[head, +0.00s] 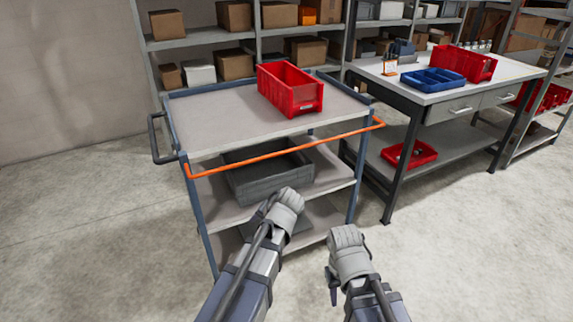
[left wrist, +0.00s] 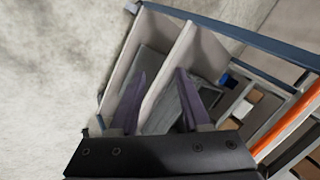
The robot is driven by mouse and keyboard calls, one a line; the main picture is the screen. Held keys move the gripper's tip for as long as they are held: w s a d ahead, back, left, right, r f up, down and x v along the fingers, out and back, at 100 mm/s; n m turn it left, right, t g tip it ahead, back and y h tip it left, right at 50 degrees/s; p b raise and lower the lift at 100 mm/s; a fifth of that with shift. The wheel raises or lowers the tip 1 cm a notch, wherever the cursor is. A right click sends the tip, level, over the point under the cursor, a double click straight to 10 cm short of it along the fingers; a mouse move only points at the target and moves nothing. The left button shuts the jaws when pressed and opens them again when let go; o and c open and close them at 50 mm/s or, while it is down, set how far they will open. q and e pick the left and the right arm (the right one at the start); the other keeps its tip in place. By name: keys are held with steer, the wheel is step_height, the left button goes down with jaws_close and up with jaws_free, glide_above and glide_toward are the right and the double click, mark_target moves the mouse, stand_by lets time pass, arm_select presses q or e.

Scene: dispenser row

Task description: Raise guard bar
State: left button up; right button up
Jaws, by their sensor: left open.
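The orange guard bar (head: 286,149) runs across the near side of a grey-blue trolley, just below the level of its top shelf. In the left wrist view an orange bar (left wrist: 290,118) shows at the right edge. My left gripper (head: 288,203) is in front of the trolley, below the bar and apart from it. In the left wrist view its two dark fingers (left wrist: 160,78) are spread with nothing held between them. My right gripper (head: 346,240) is lower and to the right, away from the bar; its finger opening cannot be made out.
A red bin (head: 290,90) stands on the trolley's top shelf (head: 215,115). A grey crate (head: 262,180) sits on the middle shelf, behind the bar. A workbench (head: 440,92) with blue and red bins stands to the right. The floor (head: 95,235) at left is clear.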

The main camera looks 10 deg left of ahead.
arm_select(q)
steer(key=s+d+f+g+h+p, duration=0.1)
steer(key=s+d+g+h, duration=0.1)
steer(key=s+d, duration=0.6)
steer(key=s+d+f+g+h, duration=0.25)
steer(key=s+d, duration=0.35)
steer(key=s, duration=0.4)
step_height(320, 180, up, 16)
steer(key=p, duration=1.5)
steer(key=shift+w+r+m+p, duration=0.15)
steer(key=shift+w+m+p, duration=0.15)
steer(key=shift+a, duration=0.1)
